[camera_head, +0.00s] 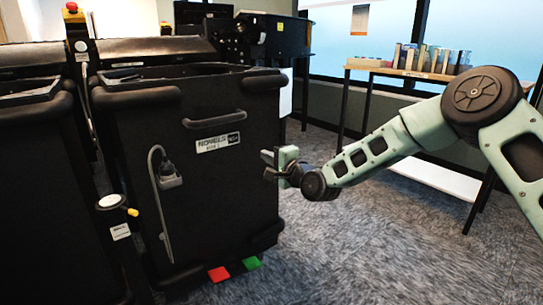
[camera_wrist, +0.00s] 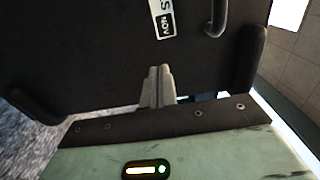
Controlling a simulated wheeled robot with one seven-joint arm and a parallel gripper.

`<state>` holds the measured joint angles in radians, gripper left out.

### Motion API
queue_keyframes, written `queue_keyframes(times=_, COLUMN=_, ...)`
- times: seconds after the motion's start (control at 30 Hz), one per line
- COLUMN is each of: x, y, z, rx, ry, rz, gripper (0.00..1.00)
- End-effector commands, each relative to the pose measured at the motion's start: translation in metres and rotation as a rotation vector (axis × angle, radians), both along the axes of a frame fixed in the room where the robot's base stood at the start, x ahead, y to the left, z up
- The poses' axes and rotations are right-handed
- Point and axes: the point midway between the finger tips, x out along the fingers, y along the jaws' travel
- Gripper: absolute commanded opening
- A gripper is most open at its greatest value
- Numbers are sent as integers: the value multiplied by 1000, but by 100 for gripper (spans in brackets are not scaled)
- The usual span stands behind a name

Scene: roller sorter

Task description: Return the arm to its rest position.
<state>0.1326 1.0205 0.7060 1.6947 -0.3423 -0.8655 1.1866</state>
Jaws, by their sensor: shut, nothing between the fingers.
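My arm (camera_head: 375,152) reaches in from the right side of the head view, bent at a large dark round joint. My gripper (camera_head: 268,167) is at its end, in front of the right part of a black bin (camera_head: 215,185). In the wrist view the fingers of my gripper (camera_wrist: 157,88) are together and hold nothing. The bin's front, with a white label (camera_wrist: 162,17) and a handle (camera_wrist: 216,18), fills the background there. I cannot tell the exact gap between fingers and bin.
A second black bin (camera_head: 32,170) stands at the left. A wooden shelf (camera_head: 400,73) with books is behind my arm. A red pedal (camera_head: 218,274) and a green pedal (camera_head: 251,263) are at the bin's foot. Grey carpet (camera_head: 380,255) is clear below my arm.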

Motion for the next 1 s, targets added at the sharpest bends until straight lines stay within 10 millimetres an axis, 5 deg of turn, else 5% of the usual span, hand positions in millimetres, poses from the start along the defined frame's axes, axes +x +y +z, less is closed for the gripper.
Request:
queue_keyframes(times=0.17, x=-13, y=-6, z=1, rx=-6, ry=2, rz=4, gripper=0)
queue_keyframes(times=0.37, x=-58, y=26, z=1, rx=-236, ry=28, rz=119, gripper=0)
queue_keyframes(times=0.5, x=-128, y=48, z=-6, rx=-572, ry=56, rz=287, gripper=0)
queue_keyframes(times=0.67, x=-217, y=40, z=-15, rx=-942, ry=85, rz=492, gripper=0)
queue_keyframes(times=1.0, x=-394, y=-46, z=-14, rx=-1488, ry=162, rz=934, gripper=0)
